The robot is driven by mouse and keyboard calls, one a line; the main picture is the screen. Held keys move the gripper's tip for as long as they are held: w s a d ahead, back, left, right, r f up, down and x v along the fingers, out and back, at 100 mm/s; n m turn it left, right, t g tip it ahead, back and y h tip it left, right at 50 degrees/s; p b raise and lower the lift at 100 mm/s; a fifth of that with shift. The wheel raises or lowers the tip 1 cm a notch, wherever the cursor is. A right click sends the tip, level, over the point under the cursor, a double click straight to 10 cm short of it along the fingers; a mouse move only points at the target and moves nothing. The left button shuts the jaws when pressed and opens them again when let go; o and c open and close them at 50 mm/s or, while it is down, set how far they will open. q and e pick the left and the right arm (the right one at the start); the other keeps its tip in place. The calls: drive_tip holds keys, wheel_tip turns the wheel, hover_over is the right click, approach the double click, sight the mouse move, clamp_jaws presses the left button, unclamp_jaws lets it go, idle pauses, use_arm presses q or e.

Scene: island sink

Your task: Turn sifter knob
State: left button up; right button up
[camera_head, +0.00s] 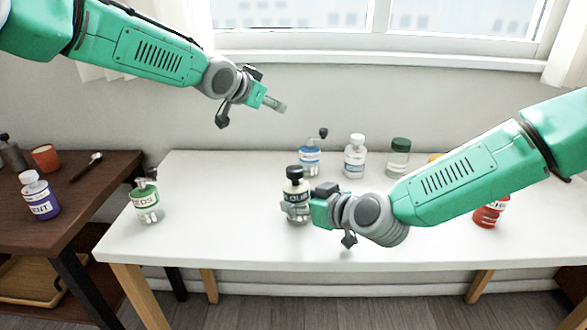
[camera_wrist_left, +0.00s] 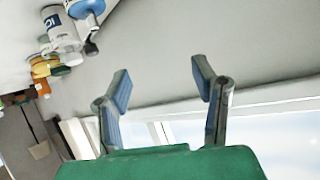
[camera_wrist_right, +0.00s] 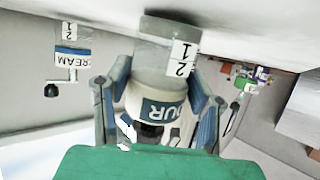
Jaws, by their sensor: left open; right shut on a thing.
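A jar with a black top and a dark label ending in "OUR" (camera_head: 296,183) stands upright on the white table. It also shows in the right wrist view (camera_wrist_right: 165,60), with a "1/2" tag on its clear part. My right gripper (camera_head: 295,207) is shut on this jar, with its fingers on both sides of it in the right wrist view (camera_wrist_right: 160,90). My left gripper (camera_head: 262,104) is open and empty, high above the back of the table; its spread fingers show in the left wrist view (camera_wrist_left: 162,85). I cannot make out a separate sifter knob.
A brown table (camera_head: 75,190) stands at left.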

use_arm(q)
drive_tip(key=s+g+y, duration=0.1)
drive_tip(key=s+g, duration=0.4)
drive_tip(key=s, duration=0.2)
drive_tip(key=m+g, duration=0.3)
drive_tip(key=g, duration=0.1)
approach(293, 168)
drive_tip(key=x, duration=1)
drive_tip(key=shift+f+m, duration=0.1)
drive_tip(key=shift+m, duration=0.2)
drive_tip(key=c, duration=1.2)
